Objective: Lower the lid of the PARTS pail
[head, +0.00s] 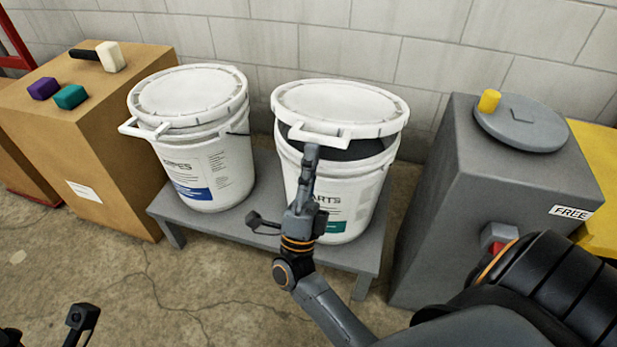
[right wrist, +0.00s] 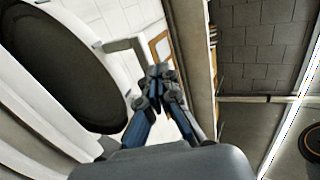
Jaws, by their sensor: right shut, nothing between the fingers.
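The PARTS pail (head: 335,205) is a white bucket on a low grey bench. Its white lid (head: 340,103) is raised at the front, with a dark gap between lid and rim. The lid's white handle (head: 318,135) juts out toward me and also shows in the right wrist view (right wrist: 128,46). My right gripper (head: 311,152) is shut and empty, its fingertips at or just below the handle in front of the gap; I cannot tell whether they touch it. In the right wrist view its fingertips (right wrist: 157,75) meet near the handle. My left gripper (head: 82,318) shows only partly at the lower left.
A second white pail (head: 205,165) with a similar handled lid stands left on the same bench (head: 235,232). A cardboard box (head: 110,130) with small blocks is further left. A grey cabinet (head: 435,200) stands close on the right. A block wall is behind.

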